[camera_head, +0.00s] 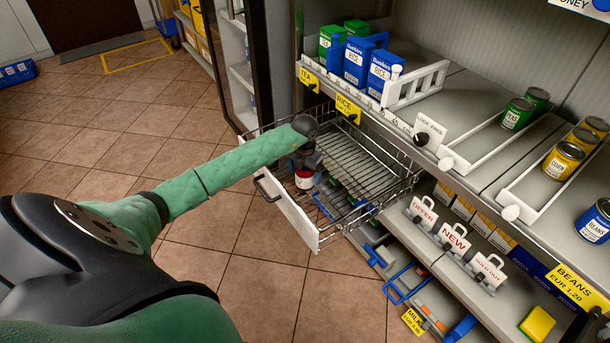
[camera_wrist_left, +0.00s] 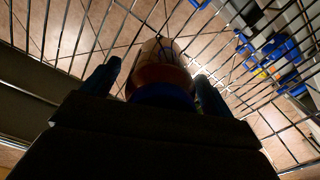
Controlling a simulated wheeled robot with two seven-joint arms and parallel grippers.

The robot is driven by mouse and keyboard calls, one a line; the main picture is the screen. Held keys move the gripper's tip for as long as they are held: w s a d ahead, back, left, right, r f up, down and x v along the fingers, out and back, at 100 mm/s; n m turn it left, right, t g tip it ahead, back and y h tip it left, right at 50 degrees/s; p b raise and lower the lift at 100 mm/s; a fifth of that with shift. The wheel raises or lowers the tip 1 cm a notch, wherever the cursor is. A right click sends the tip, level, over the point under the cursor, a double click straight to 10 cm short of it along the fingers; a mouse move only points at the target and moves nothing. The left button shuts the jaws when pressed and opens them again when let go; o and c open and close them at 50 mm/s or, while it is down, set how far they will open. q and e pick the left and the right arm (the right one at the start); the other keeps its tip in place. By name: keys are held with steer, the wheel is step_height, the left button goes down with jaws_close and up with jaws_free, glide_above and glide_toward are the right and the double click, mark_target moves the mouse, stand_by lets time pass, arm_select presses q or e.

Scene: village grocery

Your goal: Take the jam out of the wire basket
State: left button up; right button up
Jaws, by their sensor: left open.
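The wire basket (camera_head: 345,165) is a pulled-out wire drawer with a white front panel (camera_head: 286,212) and a dark handle. The jam (camera_head: 304,181), a small jar with a red and white label, stands in it close behind the front panel. My left gripper (camera_head: 305,164) points down over the jar and hides its top. In the left wrist view the jar (camera_wrist_left: 160,52) lies between the two open fingers (camera_wrist_left: 158,85), one on each side; contact cannot be told. My right gripper is not in view.
Shelves with tea and rice boxes (camera_head: 355,62) and cans (camera_head: 517,113) rise behind and right of the basket. A lower shelf with sign clips (camera_head: 455,241) and blue-handled items (camera_head: 404,283) lies below right. Tiled floor (camera_head: 255,290) is clear at the front and left.

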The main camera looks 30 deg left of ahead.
arm_select(q)
steer(key=shift+f, duration=0.15)
steer(key=shift+c, duration=0.2)
steer(key=c, duration=1.4)
steer(key=shift+c, duration=0.2)
